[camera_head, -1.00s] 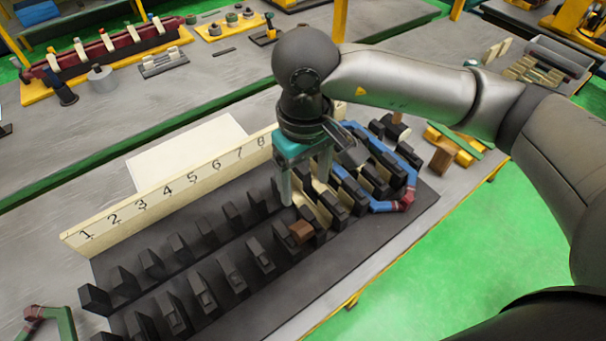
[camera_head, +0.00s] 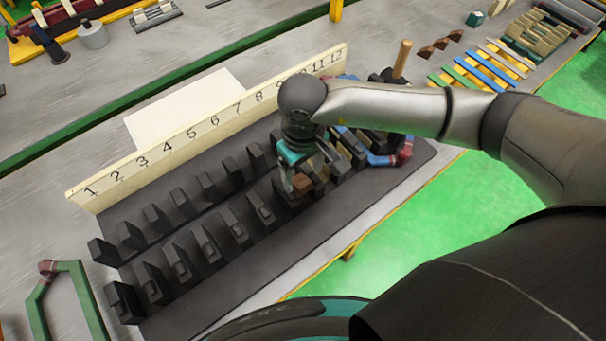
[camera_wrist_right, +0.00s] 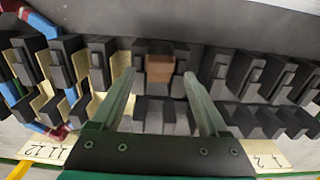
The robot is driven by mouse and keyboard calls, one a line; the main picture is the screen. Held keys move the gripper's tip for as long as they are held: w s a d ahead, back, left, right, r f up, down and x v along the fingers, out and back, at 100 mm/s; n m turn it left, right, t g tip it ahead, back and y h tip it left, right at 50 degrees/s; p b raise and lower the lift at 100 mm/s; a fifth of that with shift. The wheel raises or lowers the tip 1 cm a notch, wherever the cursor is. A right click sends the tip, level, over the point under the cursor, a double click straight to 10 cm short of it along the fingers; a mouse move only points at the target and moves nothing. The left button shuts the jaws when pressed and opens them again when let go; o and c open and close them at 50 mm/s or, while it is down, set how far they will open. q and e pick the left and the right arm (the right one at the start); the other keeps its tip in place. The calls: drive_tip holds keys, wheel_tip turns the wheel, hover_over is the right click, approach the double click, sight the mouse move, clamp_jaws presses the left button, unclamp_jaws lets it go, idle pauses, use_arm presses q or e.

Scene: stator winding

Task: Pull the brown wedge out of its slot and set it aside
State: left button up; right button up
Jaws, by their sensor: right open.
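The brown wedge (camera_head: 301,181) sits in a slot between black teeth of the stator block (camera_head: 234,280), in the front row. It also shows in the right wrist view (camera_wrist_right: 160,68), upright between dark blocks. My right gripper (camera_head: 303,184) is open above the block, its two fingers on either side of the wedge's place. In the right wrist view the open fingers (camera_wrist_right: 160,78) reach toward the wedge with a gap on both sides. I cannot tell whether either finger touches a tooth. My left gripper does not show.
A cream strip with slot numbers (camera_head: 209,124) stands along the block's far edge. A blue coil (camera_head: 383,159) lies at the block's right end. A green coil (camera_head: 67,268) lies at the left. A wooden-handled tool (camera_head: 401,60) stands behind. Bare table lies beyond the white sheet (camera_head: 184,104).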

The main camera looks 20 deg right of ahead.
sight(302, 184)
drive_tip(key=shift+f, duration=1.35)
clamp_jaws()
